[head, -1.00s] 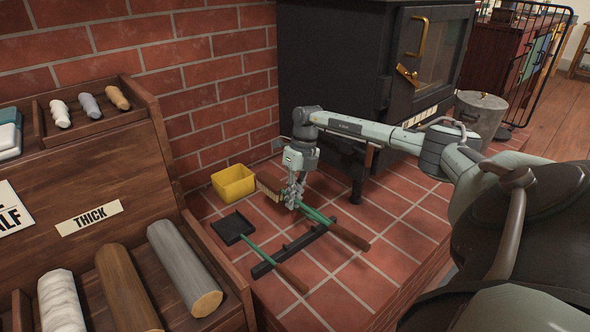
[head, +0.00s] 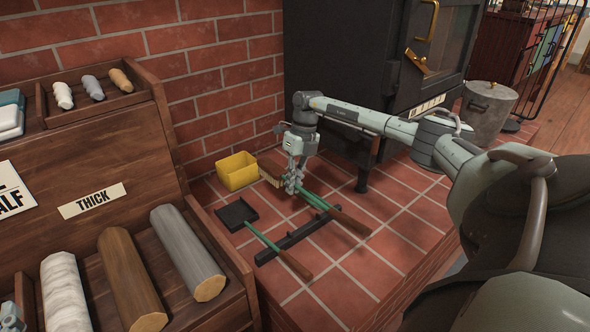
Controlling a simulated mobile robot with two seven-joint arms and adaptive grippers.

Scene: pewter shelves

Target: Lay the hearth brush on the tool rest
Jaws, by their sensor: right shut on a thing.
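The hearth brush has a bristle head (head: 270,172), a green shaft and a brown wooden grip (head: 349,222). My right gripper (head: 293,186) is shut on its shaft close to the head, pointing down. The tool rest is a low black bar (head: 290,242) on the red tiles. The brush crosses over the far end of the bar; whether it touches the bar is hard to tell. A shovel with a black pan (head: 237,214) and green shaft lies across the near part of the bar. A grey piece, seemingly my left gripper (head: 11,318), shows at the lower left corner; its fingers are unclear.
A yellow bin (head: 237,171) stands by the brick wall, close behind the brush head. The black stove (head: 345,90) rises behind my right arm. A wooden log rack (head: 215,245) fills the left. A lidded metal bucket (head: 487,112) stands right. Tiles in front of the bar are clear.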

